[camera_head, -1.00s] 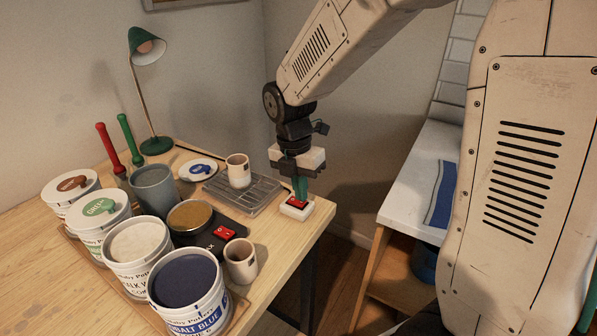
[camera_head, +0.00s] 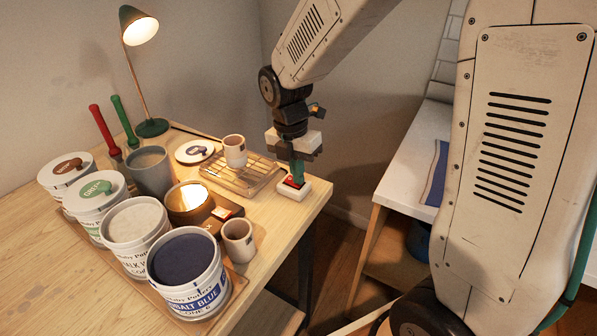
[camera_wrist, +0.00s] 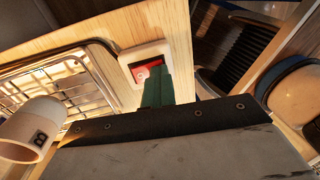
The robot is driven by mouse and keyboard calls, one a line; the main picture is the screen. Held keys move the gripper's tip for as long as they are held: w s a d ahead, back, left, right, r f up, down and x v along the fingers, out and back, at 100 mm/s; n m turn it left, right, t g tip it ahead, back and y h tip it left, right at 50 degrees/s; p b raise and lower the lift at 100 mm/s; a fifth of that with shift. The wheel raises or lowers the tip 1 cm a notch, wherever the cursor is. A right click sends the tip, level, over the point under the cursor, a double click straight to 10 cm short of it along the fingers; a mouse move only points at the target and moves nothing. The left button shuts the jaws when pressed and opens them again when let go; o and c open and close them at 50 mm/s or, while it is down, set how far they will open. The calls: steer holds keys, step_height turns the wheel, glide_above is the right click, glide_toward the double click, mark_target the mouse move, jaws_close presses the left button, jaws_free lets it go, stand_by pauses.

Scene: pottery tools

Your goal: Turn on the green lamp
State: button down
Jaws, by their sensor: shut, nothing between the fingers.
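The green lamp (camera_head: 139,29) stands at the back of the wooden table and its bulb glows, lighting the table. A white switch box (camera_head: 291,189) with a red rocker (camera_head: 293,182) sits at the table's right edge. It also shows in the wrist view, with the red rocker (camera_wrist: 141,74) partly hidden behind the green fingers. My gripper (camera_head: 297,180) is shut and empty, pointing down with its green fingertips at the red rocker. In the wrist view the shut fingers (camera_wrist: 157,88) reach over the switch box; I cannot tell whether they still press on it.
A wire rack (camera_head: 240,176) with a cup (camera_head: 234,151) stands left of the switch. Another cup (camera_head: 238,240), a lit round pot (camera_head: 189,200), several glaze buckets and a grey tumbler (camera_head: 150,170) crowd the table's left. A white counter (camera_head: 411,163) stands to the right.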

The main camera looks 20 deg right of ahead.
mark_target(291, 179)
steer(key=shift+w+a+r, duration=0.1)
steer(key=shift+w+a, duration=0.3)
steer(key=shift+w, duration=0.2)
step_height(291, 179, up, 14)
steer(key=w+a, duration=0.1)
steer(key=shift+w, duration=0.2)
steer(key=shift+s+d, duration=0.4)
steer(key=shift+s, duration=0.2)
